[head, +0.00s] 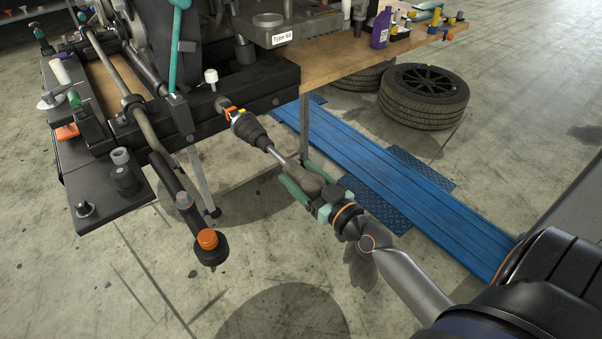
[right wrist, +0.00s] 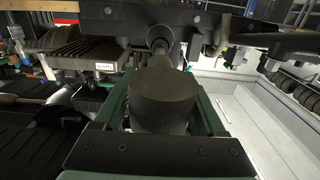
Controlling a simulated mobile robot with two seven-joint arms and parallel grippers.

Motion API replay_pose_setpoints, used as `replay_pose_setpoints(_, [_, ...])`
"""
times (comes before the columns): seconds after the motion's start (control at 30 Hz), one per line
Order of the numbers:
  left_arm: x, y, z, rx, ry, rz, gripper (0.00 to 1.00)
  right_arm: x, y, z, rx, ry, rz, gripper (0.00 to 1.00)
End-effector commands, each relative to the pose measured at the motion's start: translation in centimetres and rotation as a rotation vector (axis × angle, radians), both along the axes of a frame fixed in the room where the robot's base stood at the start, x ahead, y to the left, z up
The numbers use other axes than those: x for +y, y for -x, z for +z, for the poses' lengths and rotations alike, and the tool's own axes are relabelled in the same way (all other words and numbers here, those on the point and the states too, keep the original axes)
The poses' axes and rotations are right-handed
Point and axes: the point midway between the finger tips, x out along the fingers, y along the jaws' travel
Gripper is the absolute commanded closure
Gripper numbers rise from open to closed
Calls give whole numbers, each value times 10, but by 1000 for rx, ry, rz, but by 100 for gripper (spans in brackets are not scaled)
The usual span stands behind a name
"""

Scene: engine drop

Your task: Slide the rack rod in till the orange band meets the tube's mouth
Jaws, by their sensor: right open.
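The rack rod shows in the head view as a black ribbed boot (head: 250,130), a thin silver shaft (head: 277,153) and a thick grey end. An orange band (head: 233,113) sits at the boot's upper left end, close to the mouth of the black tube (head: 221,103). I cannot tell whether band and mouth touch. My right gripper (head: 303,187) is open, its green fingers on either side of the rod's grey end. In the right wrist view this end (right wrist: 165,100) is a dark block between the fingers. My left gripper is out of view.
A black engine frame (head: 250,85) fills the upper left. A wooden workbench (head: 335,55) with bottles stands behind it. Blue ramps (head: 400,185) and tyres (head: 425,95) lie on the floor at right. An orange-capped bar end (head: 208,240) juts out at lower left. The floor in front is clear.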

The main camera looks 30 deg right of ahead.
Motion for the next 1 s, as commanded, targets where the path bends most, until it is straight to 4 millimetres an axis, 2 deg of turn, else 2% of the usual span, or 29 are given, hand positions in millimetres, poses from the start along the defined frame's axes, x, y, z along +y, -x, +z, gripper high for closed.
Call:
replay_pose_setpoints(0.3, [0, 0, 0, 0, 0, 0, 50, 0, -2, 0, 1, 0, 0, 28])
replay_pose_setpoints(0.9, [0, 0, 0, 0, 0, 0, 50, 0, -1, 0, 1, 0, 0, 96])
replay_pose_setpoints(1.0, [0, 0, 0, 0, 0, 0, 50, 0, -1, 0, 1, 0, 0, 100])
